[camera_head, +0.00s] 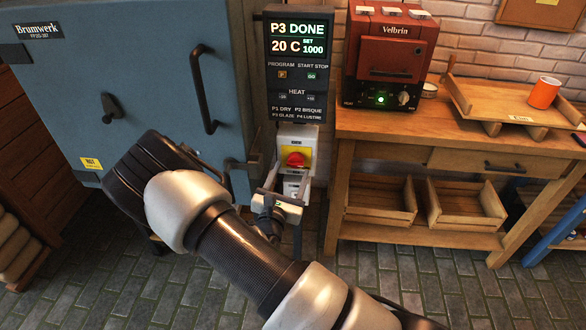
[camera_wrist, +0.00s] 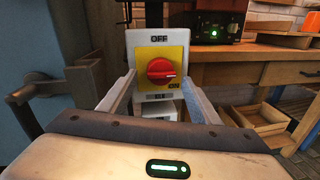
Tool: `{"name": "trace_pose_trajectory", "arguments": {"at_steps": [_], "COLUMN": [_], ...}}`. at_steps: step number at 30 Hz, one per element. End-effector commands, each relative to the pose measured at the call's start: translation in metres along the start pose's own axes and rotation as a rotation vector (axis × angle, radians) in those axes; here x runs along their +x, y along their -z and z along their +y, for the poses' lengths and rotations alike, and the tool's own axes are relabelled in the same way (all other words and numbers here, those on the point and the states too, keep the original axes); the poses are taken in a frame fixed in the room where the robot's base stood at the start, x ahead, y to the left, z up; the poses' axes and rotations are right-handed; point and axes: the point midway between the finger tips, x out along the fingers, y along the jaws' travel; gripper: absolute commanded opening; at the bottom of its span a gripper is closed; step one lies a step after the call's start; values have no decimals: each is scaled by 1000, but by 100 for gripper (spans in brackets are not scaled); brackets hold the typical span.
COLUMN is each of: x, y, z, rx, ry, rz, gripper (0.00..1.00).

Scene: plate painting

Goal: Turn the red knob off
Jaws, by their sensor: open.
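The red knob (camera_wrist: 160,71) is a round rotary handle on a yellow plate of a pale switch box (camera_wrist: 145,38). "OFF" is printed above the plate and "ON" at its lower right. The knob's white mark points right, to the ON side rather than up. In the head view the red knob (camera_head: 295,159) sits below the control panel. My gripper (camera_head: 288,176) is open and empty in front of the box. In the wrist view my gripper's (camera_wrist: 157,84) fingers stand left and right of the knob, apart from it.
The blue kiln (camera_head: 130,70) with its door handle stands left of the switch. The control panel (camera_head: 295,65) above reads "P3 DONE" and "20 C". A wooden workbench (camera_head: 400,125) with a red-brown machine (camera_head: 390,45) is close on the right.

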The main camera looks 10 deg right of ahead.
Motion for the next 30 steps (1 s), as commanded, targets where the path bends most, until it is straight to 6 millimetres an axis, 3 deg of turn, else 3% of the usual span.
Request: {"name": "trace_pose_trajectory", "arguments": {"at_steps": [6,17,24,30], "x": [27,33,32,32], "y": [0,0,0,0], "z": [0,0,0,1], "rx": [2,0,1,-8], "ry": [1,1,0,-2], "rz": [0,1,1,-1], "gripper": [57,57,20,20]}}
